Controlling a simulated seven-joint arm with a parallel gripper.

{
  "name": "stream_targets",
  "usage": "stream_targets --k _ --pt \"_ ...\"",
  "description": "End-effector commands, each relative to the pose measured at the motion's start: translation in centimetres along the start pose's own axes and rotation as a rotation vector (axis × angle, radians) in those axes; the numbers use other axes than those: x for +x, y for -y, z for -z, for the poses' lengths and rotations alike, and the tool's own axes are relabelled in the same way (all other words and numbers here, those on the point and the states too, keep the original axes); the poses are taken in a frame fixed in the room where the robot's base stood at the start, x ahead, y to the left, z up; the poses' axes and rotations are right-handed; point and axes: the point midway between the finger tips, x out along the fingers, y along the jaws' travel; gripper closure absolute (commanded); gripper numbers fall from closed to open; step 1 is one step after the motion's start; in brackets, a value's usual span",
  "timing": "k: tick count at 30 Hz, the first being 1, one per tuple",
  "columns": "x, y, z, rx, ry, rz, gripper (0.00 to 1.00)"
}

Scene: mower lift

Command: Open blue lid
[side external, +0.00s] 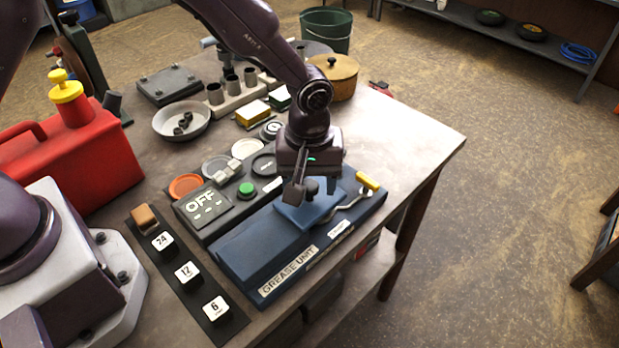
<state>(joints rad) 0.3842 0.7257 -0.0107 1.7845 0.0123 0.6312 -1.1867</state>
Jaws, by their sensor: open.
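The blue lid (295,212) is a flat, lighter blue plate on top of the dark blue grease unit (255,252). It has a dark knob at its right part, partly hidden by my gripper. The lid looks closed, lying flat. My gripper (318,190) is open and points down over the lid, its fingers at about the height of the knob. I cannot tell whether the fingers touch the knob or the lid. A lever with a yellow handle (367,181) lies at the unit's right end.
The OFF box (215,228) with a green button stands just behind the unit. A strip with keys marked 24, 12 and 6 (187,272) lies to the left. A red fuel can (65,160) stands at far left. The table's right corner (430,145) is clear.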

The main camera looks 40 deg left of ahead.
Motion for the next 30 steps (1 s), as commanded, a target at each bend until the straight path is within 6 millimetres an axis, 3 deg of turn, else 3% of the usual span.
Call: stream_targets --k 2,9,16,24,30 --pt "0.0 0.0 0.0 0.000 0.000 0.000 0.44" --pt "-0.1 0.0 0.0 0.000 0.000 0.000 0.99" --pt "-0.1 0.7 -0.8 0.001 0.000 0.000 1.00" --pt "-0.1 4.6 -4.8 0.004 0.001 0.000 1.00" --pt "-0.1 6.3 -6.4 0.000 0.001 -0.001 1.00"
